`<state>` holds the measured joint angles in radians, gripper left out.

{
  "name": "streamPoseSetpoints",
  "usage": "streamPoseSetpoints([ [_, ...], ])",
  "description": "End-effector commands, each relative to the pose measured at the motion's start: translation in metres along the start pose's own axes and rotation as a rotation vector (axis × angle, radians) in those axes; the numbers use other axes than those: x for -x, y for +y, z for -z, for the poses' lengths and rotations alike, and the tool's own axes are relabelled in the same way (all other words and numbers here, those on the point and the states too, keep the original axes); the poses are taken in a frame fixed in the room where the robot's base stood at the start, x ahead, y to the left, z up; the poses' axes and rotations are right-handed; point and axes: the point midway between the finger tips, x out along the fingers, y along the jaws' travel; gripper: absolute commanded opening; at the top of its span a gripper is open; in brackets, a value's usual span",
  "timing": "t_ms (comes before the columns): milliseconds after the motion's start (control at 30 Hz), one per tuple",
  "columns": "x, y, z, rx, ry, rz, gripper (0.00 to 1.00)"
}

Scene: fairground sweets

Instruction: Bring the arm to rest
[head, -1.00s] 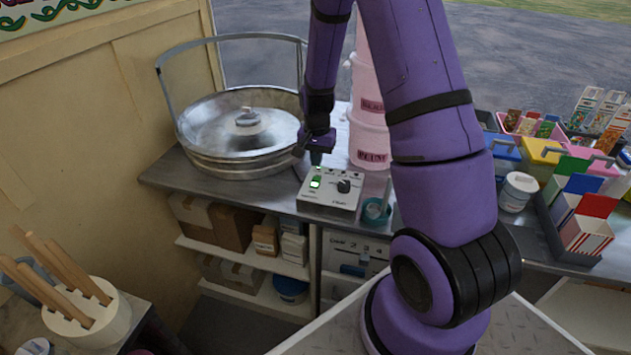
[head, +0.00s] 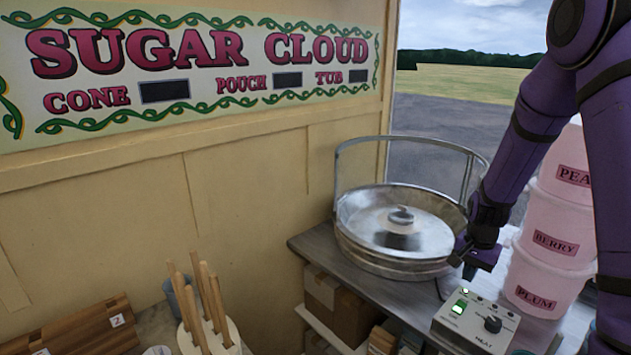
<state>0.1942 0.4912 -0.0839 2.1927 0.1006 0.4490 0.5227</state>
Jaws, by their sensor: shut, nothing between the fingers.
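My gripper (head: 468,268) hangs at the end of my purple arm (head: 545,130) in the head view. Its fingers are shut and empty, pointing down between the metal floss pan and the control box. The white control box (head: 474,322) lies on the counter just below and in front of the gripper, with a green-lit switch (head: 460,306) and a black knob (head: 492,324). I cannot tell whether the fingertips touch anything. The round metal pan (head: 365,215), with a lid and a tall wire guard, stands just left of the gripper.
Stacked pink tubs (head: 548,245) stand close to the right, partly behind my arm. A holder with wooden sticks (head: 208,310) is at lower left, near a wooden board (head: 85,325). A sign (head: 190,70) hangs on the cream wall. Boxes (head: 335,305) sit under the counter.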

Motion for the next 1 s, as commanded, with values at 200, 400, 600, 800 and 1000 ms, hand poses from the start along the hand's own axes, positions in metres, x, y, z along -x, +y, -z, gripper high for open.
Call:
streamPoseSetpoints([
  [200,0.069,-0.007,-0.024,0.114,0.046,0.051,0.00],
  [400,0.130,-0.004,-0.055,0.233,0.092,0.092,0.00],
  [600,0.184,0.007,-0.091,0.353,0.143,0.126,0.00],
  [800,0.228,0.024,-0.130,0.472,0.198,0.155,0.00],
  [1000,0.263,0.047,-0.170,0.590,0.259,0.177,0.00],
])
